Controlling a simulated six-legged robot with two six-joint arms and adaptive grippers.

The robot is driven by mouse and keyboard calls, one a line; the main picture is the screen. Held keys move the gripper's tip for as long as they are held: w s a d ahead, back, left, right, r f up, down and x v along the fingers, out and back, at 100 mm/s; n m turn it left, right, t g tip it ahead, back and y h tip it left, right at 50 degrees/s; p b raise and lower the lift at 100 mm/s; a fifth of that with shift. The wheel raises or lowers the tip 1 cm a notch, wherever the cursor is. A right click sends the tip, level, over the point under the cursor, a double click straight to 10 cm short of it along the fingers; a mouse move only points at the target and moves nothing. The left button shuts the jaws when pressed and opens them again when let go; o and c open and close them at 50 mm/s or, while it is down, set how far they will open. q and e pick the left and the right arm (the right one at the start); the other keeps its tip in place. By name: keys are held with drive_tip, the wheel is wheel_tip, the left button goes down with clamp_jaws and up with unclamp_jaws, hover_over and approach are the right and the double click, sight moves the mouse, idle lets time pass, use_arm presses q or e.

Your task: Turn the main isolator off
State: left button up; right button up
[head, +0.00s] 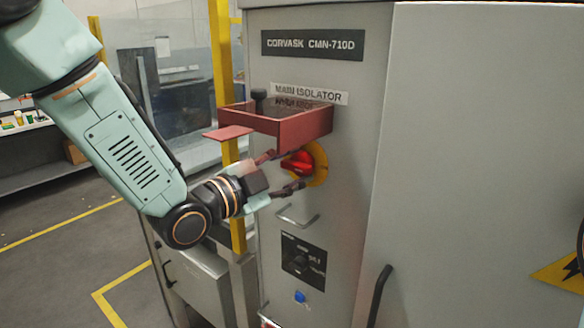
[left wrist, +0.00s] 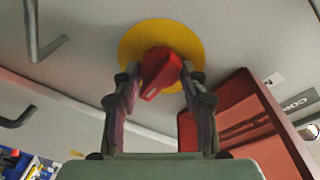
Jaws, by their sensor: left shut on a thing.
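The main isolator is a red rotary handle (head: 297,163) on a round yellow plate (head: 320,165), on the grey cabinet front below the "MAIN ISOLATOR" label (head: 310,93). My left gripper (head: 285,172) reaches it from the left, its fingers above and below the handle. In the left wrist view the red handle (left wrist: 160,72) sits between the two fingertips (left wrist: 160,85) in front of the yellow plate (left wrist: 190,38). The gripper is shut on the handle, which looks tilted there. My right gripper is not in view.
A red open tray-like guard (head: 300,130) juts from the cabinet just above the handle, close to my left gripper. A metal pull handle (head: 298,218), a black switch panel (head: 304,262) and a blue button (head: 300,297) lie below. A yellow post (head: 225,90) stands left.

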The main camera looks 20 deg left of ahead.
use_arm(q)
drive_tip(key=n+b, duration=0.1)
drive_tip(key=n, duration=0.3)
drive_tip(key=shift+f+t, duration=0.15)
drive_tip(key=shift+t, duration=0.25)
drive_tip(key=n+b, duration=0.1)
drive_tip(key=n, duration=0.4)
drive_tip(key=shift+t, duration=0.3)
drive_tip(key=n, duration=0.5)
drive_tip(key=shift+t+y, duration=0.3)
drive_tip(key=shift+y, duration=0.1)
drive_tip(key=n, duration=0.4)
drive_tip(key=shift+n+t+y, duration=0.3)
drive_tip(key=shift+n+y, duration=0.1)
drive_tip(key=shift+n, duration=0.3)
drive_tip(key=o, duration=1.1)
drive_tip(key=shift+o, duration=0.2)
